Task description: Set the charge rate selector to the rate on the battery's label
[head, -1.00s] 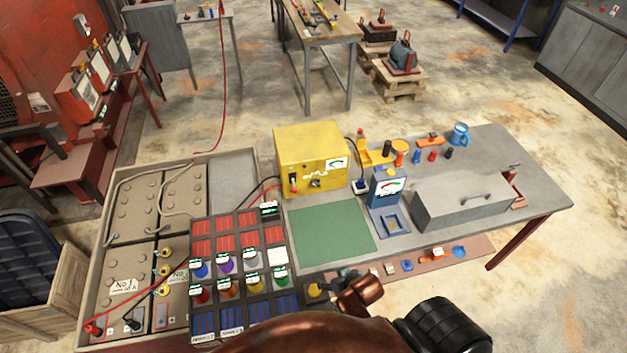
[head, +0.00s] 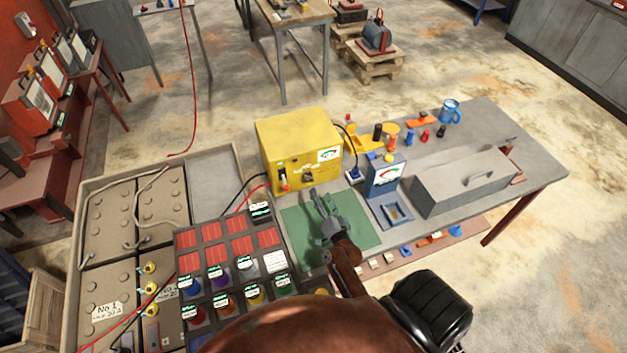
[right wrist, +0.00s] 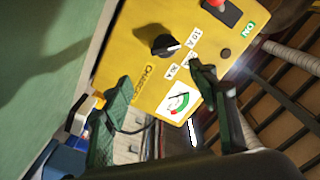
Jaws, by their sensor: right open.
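The yellow charger (head: 292,145) stands on the bench, with its black selector knob (head: 307,176) on the front. In the right wrist view the knob (right wrist: 164,45) has a pale mark on its right side, towards white rate tags. One tag reads 10 A (right wrist: 195,37); another, partly covered by my finger, is unclear. My right gripper (head: 319,198) is open and empty over the green mat, apart from the knob, its fingers spread before the panel. The battery (head: 128,285) at left bears a label (head: 107,311) reading No 1; its smaller line looks like 20 A. My left gripper is out of view.
The charger has a red switch (right wrist: 222,8) near an ON tag and a meter (right wrist: 178,103). A rack of red panels and coloured knobs (head: 228,245) stands left of the green mat (head: 352,230). A blue meter (head: 386,177) and grey box (head: 462,182) stand right.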

